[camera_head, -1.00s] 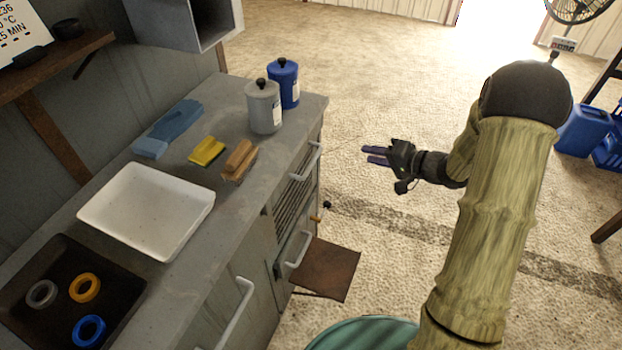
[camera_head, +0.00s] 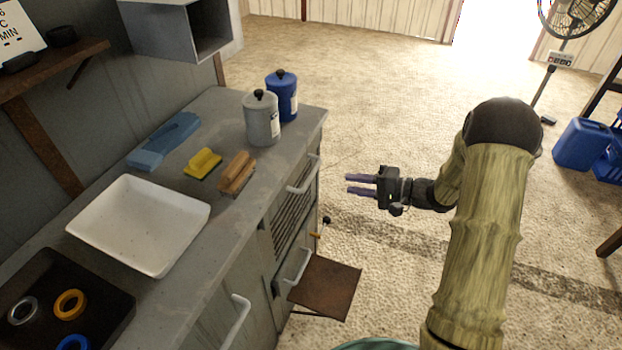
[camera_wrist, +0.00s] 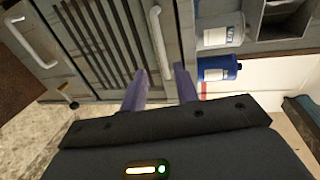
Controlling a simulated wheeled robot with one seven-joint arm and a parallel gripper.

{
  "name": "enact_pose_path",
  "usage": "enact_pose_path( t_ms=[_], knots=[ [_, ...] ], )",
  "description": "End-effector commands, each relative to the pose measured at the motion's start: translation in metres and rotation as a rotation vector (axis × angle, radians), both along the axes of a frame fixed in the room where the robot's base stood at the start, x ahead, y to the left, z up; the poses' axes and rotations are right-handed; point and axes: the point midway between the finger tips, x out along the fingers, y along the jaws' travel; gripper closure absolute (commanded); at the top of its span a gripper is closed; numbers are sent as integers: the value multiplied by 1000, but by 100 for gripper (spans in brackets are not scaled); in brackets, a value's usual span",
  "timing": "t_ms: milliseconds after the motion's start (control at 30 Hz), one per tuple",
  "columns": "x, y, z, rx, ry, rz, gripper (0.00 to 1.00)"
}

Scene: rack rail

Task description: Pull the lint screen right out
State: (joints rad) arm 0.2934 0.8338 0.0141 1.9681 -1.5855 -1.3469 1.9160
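A grey cabinet front (camera_head: 265,260) has a slatted grille (camera_head: 292,223). A pale bar handle (camera_head: 303,176) is above the grille and another handle (camera_head: 296,267) is below it. No part is labelled as the lint screen; I cannot tell which front is its own. My gripper (camera_head: 348,184) is open and empty, right of the upper handle and apart from it, with its fingers pointing at the cabinet. In the wrist view, the upper handle (camera_wrist: 160,42) lies ahead, lined up between the finger tips (camera_wrist: 162,74). The grille (camera_wrist: 95,35) is left of it.
A brown flap (camera_head: 326,287) sticks out low from the cabinet, near a small yellow-and-black knob (camera_head: 322,228). The counter holds grey (camera_head: 262,120) and blue (camera_head: 283,97) canisters, brushes and a white tray (camera_head: 77,222). Open floor lies right of the cabinet.

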Motion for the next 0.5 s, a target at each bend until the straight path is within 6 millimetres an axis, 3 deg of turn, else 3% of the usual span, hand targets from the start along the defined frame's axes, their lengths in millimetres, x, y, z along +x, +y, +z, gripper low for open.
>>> enact_pose_path(
  t_ms=[500],
  knots=[
    [31,82,-20,0,1,-5,70]
  ],
)
